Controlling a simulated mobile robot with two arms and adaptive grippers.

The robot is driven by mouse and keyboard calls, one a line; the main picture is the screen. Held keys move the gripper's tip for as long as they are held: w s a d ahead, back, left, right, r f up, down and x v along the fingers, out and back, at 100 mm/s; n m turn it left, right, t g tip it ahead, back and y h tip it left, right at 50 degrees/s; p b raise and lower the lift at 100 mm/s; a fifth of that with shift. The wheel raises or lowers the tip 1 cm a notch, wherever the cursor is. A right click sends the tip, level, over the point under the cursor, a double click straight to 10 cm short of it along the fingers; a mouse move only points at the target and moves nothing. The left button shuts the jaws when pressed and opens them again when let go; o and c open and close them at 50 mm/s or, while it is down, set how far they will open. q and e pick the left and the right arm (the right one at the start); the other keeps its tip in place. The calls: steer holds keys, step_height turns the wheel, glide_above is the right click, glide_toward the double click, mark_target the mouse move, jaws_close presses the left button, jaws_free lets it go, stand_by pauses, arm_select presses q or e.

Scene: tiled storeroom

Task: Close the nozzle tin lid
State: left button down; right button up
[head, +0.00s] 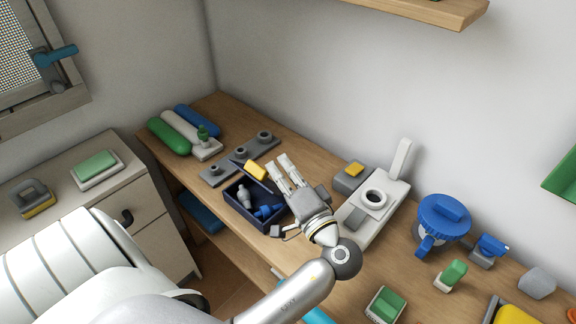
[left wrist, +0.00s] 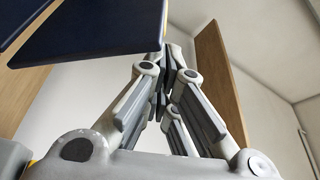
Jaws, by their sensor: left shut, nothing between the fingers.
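The nozzle tin (head: 243,216) is a dark navy open box on the wooden bench, with a grey nozzle (head: 244,195) and a blue nozzle (head: 268,211) inside. My left gripper (head: 286,166) is at the right of the raised lid, fingers shut and empty. In the left wrist view a dark navy panel (left wrist: 100,30), likely the lid, is close to the shut fingertips (left wrist: 163,80); contact is unclear. My right gripper is out of view.
A grey plate with round knobs (head: 215,172) lies behind the tin. A grey-white device with a ring (head: 374,198) stands right of my gripper. A blue-lidded jug (head: 444,215) is farther right. Green, white and blue rolls (head: 170,137) lie at the back left.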

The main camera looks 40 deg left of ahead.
mark_target(272, 189)
arm_select(q)
steer(key=shift+s+a+f+b, duration=0.1)
steer(key=shift+s+f+b, duration=0.2)
steer(key=shift+s, duration=0.4)
steer(key=shift+s+a+f+b, duration=0.1)
steer(key=shift+s+f+b, duration=0.15)
steer(key=shift+s, duration=0.45)
steer(key=shift+s+d, duration=0.1)
